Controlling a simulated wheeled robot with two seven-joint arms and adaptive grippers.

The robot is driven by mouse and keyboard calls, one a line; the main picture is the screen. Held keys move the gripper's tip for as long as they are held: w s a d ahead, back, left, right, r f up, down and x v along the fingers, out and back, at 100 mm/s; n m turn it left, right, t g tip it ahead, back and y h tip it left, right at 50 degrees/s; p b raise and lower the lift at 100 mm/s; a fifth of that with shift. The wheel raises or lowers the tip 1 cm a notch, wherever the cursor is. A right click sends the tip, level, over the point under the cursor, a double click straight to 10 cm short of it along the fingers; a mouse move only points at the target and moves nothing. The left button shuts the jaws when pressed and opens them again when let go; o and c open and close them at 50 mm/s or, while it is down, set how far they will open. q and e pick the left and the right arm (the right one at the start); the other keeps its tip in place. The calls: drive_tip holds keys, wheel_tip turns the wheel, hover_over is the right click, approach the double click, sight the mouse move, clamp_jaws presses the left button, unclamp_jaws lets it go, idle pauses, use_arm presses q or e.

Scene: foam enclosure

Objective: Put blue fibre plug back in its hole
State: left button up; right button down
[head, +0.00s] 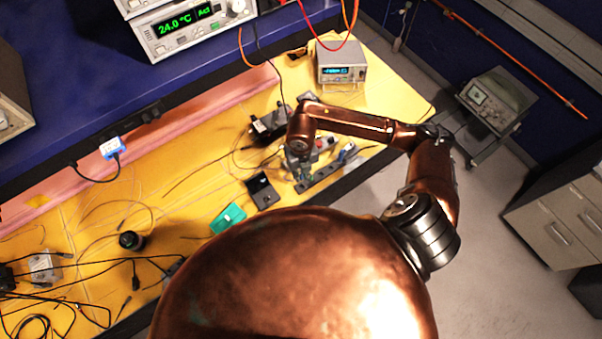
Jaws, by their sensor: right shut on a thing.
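My right arm reaches in from the right over the yellow bench. Its gripper (301,178) points down beside a dark bar-shaped mount (322,178) with small fittings on it. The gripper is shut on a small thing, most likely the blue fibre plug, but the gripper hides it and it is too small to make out. I cannot make out the plug's hole or tell whether the held thing touches the mount. My left gripper is out of view.
A green piece (228,218) and a black block (262,190) lie left of the gripper. Thin loose fibres and cables cross the yellow bench (185,165). A small grey instrument (341,64) stands behind. A pink foam wall (190,112) runs along the back.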

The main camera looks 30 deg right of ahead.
sight(301, 180)
drive_tip(key=shift+w+f+n+b, duration=0.15)
drive_tip(key=shift+n+b, duration=0.15)
drive_tip(key=shift+b, duration=0.2)
drive_tip(key=shift+f+b, duration=2)
drive_tip(key=shift+f, duration=0.35)
drive_tip(key=shift+f+b, duration=1)
drive_tip(key=shift+f, duration=0.2)
drive_tip(key=c, duration=1.8)
unclamp_jaws()
drive_tip(key=shift+r, duration=0.1)
wheel_tip(301, 180, up, 12)
drive_tip(key=shift+f, duration=0.1)
drive_tip(key=shift+a, duration=0.1)
